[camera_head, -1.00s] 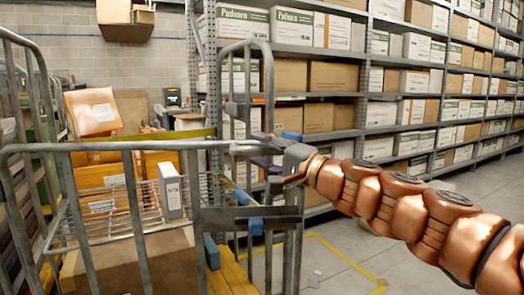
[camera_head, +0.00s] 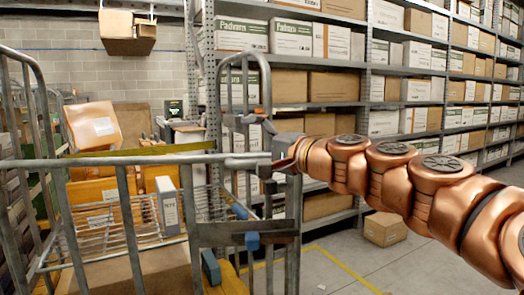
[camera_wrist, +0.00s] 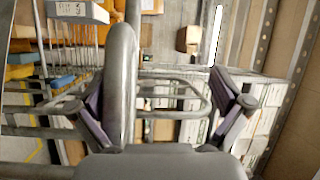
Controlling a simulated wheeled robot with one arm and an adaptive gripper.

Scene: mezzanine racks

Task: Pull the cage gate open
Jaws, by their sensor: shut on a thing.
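The cage gate (camera_head: 130,207) is a grey tubular-steel panel with upright bars and a top rail, across the lower left of the head view. My gripper (camera_head: 268,157) is at the right end of its top rail, near the cage's tall looped post. In the wrist view a thick grey bar (camera_wrist: 121,85) runs up between the fingers, closer to the left one. The fingers look spread, with my gripper shut on this gate bar. A grey latch plate with a blue block (camera_head: 252,241) sits below my gripper. The exact finger contact is hidden in the head view.
Inside the cage are a wire shelf, a white-and-grey binder (camera_head: 168,205) and a large carton (camera_head: 140,272). Tall racks of boxes (camera_head: 335,85) stand behind. A loose carton (camera_head: 385,228) sits on the floor at right. The floor around it is mostly clear.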

